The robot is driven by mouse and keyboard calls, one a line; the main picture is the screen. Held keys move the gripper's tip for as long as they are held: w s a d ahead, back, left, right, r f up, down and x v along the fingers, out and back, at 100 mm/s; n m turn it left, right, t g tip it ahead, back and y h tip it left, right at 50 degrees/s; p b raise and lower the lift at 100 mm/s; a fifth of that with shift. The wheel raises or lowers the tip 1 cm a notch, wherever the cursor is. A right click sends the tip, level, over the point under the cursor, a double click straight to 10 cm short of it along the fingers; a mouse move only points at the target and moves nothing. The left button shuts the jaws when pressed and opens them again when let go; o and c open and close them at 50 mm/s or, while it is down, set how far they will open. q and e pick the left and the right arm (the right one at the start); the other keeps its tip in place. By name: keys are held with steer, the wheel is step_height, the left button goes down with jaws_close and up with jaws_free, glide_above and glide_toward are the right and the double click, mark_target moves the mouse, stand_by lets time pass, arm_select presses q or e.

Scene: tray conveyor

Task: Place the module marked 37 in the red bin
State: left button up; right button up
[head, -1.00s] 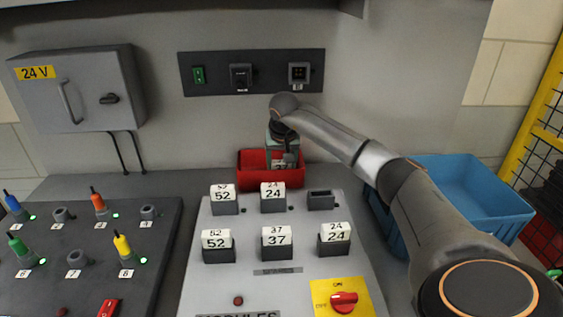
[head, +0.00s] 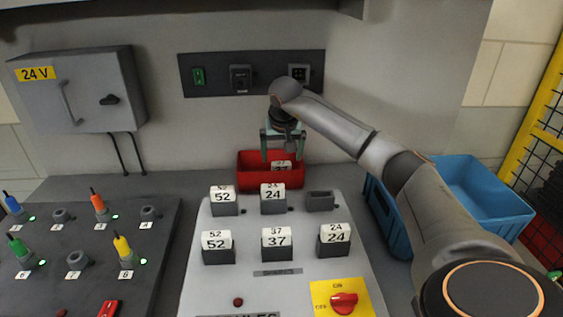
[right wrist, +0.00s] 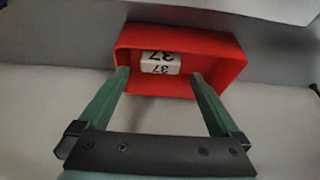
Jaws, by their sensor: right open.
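A white module marked 37 (right wrist: 160,62) lies inside the red bin (right wrist: 185,87), as the right wrist view shows. In the head view the top of this module (head: 281,165) shows inside the red bin (head: 256,184) at the back of the bench. My right gripper (head: 282,158) is open and empty above the bin, its green fingers apart and clear of the module. Another module marked 37 (head: 277,238) stands in the front middle slot of the grey modules panel (head: 208,288). My left gripper is not in view.
Modules marked 52 (head: 218,247) and 24 (head: 335,238) stand in other slots. The back right slot (head: 320,201) is empty. A blue bin (head: 485,200) stands at the right. A dark panel with coloured plugs (head: 50,290) is at the left. The wall is close behind the red bin.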

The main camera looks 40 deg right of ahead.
steer(key=v, duration=0.7)
steer(key=shift+a+r, duration=0.15)
steer(key=shift+r, duration=0.15)
steer(key=shift+s, duration=0.15)
